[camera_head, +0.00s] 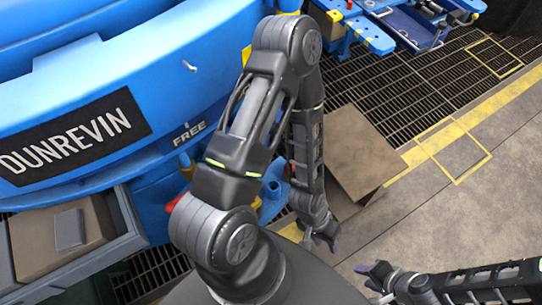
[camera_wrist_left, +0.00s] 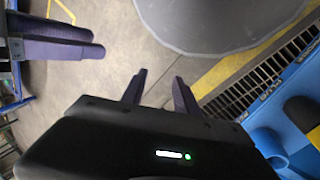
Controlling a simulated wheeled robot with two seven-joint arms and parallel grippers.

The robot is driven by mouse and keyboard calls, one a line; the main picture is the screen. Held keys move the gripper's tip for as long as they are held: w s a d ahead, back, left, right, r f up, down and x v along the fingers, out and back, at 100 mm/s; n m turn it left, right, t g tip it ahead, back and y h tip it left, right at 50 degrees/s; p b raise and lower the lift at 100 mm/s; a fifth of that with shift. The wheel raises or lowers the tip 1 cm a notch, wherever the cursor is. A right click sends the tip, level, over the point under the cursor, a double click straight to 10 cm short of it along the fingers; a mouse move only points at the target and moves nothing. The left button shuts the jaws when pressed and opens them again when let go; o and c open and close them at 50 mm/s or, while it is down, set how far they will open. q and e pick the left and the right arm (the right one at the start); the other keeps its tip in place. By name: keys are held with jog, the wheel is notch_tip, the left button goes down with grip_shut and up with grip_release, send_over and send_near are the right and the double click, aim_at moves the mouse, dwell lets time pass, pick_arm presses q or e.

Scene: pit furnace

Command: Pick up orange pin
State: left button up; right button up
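I cannot make out an orange pin for certain in either view. My left gripper (camera_head: 325,242) hangs at the end of the black arm, in front of the blue machine. In the left wrist view its two dark purple fingers (camera_wrist_left: 158,90) are apart with nothing between them. My right gripper (camera_head: 371,283) is at the lower right of the head view, its fingers apart and empty. Its purple fingers also show at the upper left of the left wrist view (camera_wrist_left: 98,42).
The large blue machine (camera_head: 190,65) fills the left, with an open grey drawer (camera_head: 125,218) below. A red-tipped part (camera_head: 173,202) is partly behind my left arm. A blue bench (camera_head: 408,22) stands at the top. Floor at right (camera_head: 450,215) is clear.

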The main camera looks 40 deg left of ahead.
pick_arm(q)
jog(key=shift+o, duration=0.3)
jog(key=shift+w+d, duration=0.1)
jog(key=shift+d, duration=0.05)
jog(key=shift+o, duration=0.7)
jog(key=shift+w+f, duration=0.1)
jog(key=shift+w, duration=0.05)
jog(key=shift+o, duration=1)
jog(key=w+a+f+b, duration=0.1)
jog(key=w+a+b, duration=0.2)
jog(key=w+b, duration=0.3)
jog(key=shift+w+f+m, duration=0.3)
jog(key=shift+f+m, duration=0.05)
jog(key=shift+m, duration=0.05)
jog(key=w+a+r+y+b, duration=0.1)
jog(key=w+a+r+b, duration=0.1)
jog(key=a, duration=0.5)
jog(key=w+a+r+m+y+b, duration=0.1)
jog(key=w+a+r+b, duration=0.1)
jog(key=a+b, duration=0.3)
jog(key=w+a+r+y+b, duration=0.2)
jog(key=w+a+r+b, duration=0.1)
jog(key=a, duration=0.7)
jog(key=shift+w+r+g+b, duration=0.1)
jog(key=shift+r+g+b, duration=0.3)
jog(key=shift+r+b, duration=0.2)
